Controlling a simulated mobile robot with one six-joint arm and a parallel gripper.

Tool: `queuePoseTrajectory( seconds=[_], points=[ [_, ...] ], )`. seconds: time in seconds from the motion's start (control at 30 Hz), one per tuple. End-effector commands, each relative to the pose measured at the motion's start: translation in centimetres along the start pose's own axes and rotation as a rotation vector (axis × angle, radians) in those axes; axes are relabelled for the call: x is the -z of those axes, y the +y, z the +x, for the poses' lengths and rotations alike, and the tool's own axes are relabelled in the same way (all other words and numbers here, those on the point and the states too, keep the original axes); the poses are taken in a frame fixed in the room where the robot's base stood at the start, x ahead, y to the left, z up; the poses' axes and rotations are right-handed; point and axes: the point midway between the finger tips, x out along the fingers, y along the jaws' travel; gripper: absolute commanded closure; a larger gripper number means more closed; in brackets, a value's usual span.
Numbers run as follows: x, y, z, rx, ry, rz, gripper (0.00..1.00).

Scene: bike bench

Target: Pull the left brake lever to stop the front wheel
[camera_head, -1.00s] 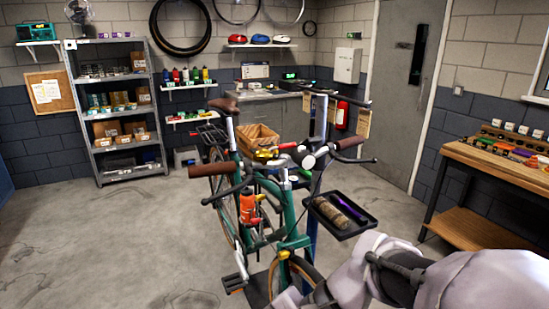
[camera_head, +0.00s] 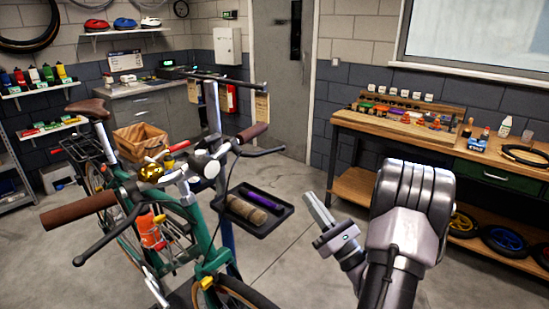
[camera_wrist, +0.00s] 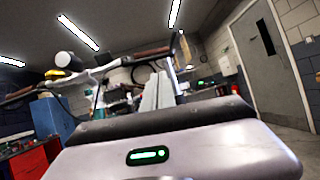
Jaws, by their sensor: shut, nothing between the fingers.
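The green bicycle (camera_head: 207,236) stands with its front wheel (camera_head: 235,292) toward me and its saddle behind the handlebar. The left brake lever (camera_head: 262,153), left as seen from the saddle, is the dark lever by the brown grip (camera_head: 252,132) at picture right. The other lever (camera_head: 98,243) is by the brown grip (camera_head: 78,210) at picture left. My gripper (camera_head: 308,198) is shut and empty, right of the left lever and lower in the picture, apart from it. In the wrist view my fingers (camera_wrist: 158,92) point toward the handlebar; the levers are hard to make out there.
A black tray (camera_head: 282,214) with a brown roll and a purple tool sits below the left lever. A blue stand post (camera_head: 228,240) is beside the bicycle. A wooden workbench (camera_head: 372,125) stands at the right. The floor between tray and workbench is open.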

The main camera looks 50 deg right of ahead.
Motion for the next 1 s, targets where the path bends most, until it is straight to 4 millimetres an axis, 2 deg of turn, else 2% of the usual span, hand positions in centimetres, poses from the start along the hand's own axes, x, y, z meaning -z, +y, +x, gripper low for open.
queuePoseTrajectory(
  seconds=[0.17, 0.27, 0.7, 0.8, 1.0],
  points=[
    [0.0, 0.1, 0.2, -0.004, 0.001, 0.001, 1.0],
    [-0.1, 0.2, 1.3, -0.008, 0.001, 0.0, 1.0],
    [-0.2, 0.4, 10.6, -0.009, 0.0, 0.0, 1.0],
    [-0.1, 0.4, 12.2, -0.009, 0.0, 0.0, 1.0],
    [0.0, 0.3, 14.0, -0.007, 0.001, 0.002, 1.0]
  ],
)
